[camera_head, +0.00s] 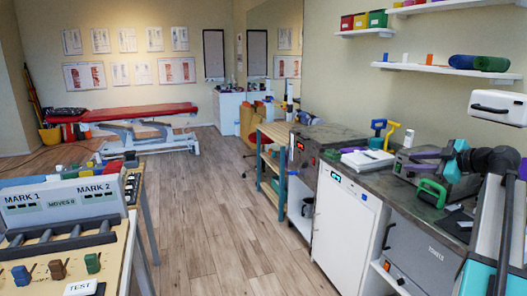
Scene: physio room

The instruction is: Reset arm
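My arm stands at the right edge of the head camera view, with a dark joint (492,160), a pale link and a teal band low down.
A dark worktop (345,160) on the right carries a green handle (433,192) and other devices close to my arm. A white cabinet (345,230) stands below. The wooden floor (215,200) between is clear.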

